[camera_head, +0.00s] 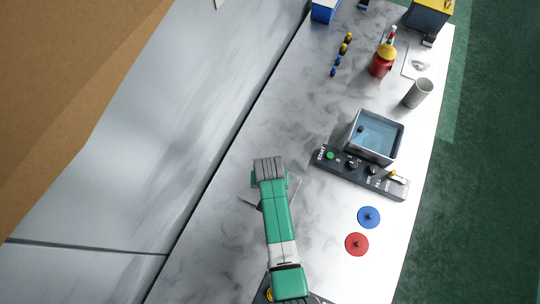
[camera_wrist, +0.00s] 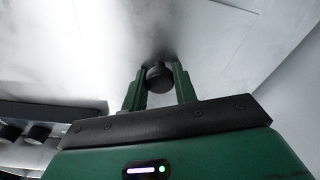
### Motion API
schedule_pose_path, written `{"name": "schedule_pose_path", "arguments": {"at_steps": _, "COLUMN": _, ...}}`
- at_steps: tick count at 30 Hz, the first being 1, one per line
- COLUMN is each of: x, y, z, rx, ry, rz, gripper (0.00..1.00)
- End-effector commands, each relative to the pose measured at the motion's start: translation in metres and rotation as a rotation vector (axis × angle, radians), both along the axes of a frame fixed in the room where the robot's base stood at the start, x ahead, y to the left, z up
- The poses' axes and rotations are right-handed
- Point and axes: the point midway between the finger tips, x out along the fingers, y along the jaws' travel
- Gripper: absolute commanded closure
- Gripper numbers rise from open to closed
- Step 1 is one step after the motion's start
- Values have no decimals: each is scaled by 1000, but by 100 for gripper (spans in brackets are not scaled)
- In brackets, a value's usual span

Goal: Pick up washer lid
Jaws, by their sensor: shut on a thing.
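The washer lid is a pale flat plate in the wrist view (camera_wrist: 205,40), with a round black knob (camera_wrist: 158,80). My gripper (camera_wrist: 159,74) has a finger on each side of the knob and is shut on it. In the head view my gripper (camera_head: 268,170) hides most of the lid, and only a thin corner of the lid (camera_head: 297,187) shows beside it. I cannot tell whether the lid rests on the table or is raised. The washer (camera_head: 375,137) is an open grey box with blue liquid, right of my gripper.
A control panel (camera_head: 361,174) with knobs runs along the washer's front. A blue disc (camera_head: 368,217) and a red disc (camera_head: 357,244) lie nearby. A grey cup (camera_head: 418,92) and a red bottle (camera_head: 382,62) stand farther back.

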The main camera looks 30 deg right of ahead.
Motion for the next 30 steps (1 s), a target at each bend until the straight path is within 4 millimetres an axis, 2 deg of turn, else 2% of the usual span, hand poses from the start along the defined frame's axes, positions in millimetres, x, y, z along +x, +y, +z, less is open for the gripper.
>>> {"name": "schedule_pose_path", "arguments": {"at_steps": 4, "x": 0, "y": 0, "z": 23, "rx": -2, "ry": -3, "rz": 0, "gripper": 100}}
{"name": "schedule_pose_path", "arguments": {"at_steps": 11, "x": -48, "y": 25, "z": 26, "rx": -1, "ry": 3, "rz": 4, "gripper": 100}}
{"name": "schedule_pose_path", "arguments": {"at_steps": 18, "x": -107, "y": 56, "z": 32, "rx": 0, "ry": 2, "rz": 3, "gripper": 100}}
{"name": "schedule_pose_path", "arguments": {"at_steps": 21, "x": -124, "y": 65, "z": 34, "rx": 0, "ry": 1, "rz": 2, "gripper": 100}}
{"name": "schedule_pose_path", "arguments": {"at_steps": 25, "x": -137, "y": 72, "z": 36, "rx": -1, "ry": -1, "rz": 1, "gripper": 100}}
{"name": "schedule_pose_path", "arguments": {"at_steps": 30, "x": -142, "y": 75, "z": 37, "rx": 0, "ry": -1, "rz": 0, "gripper": 100}}
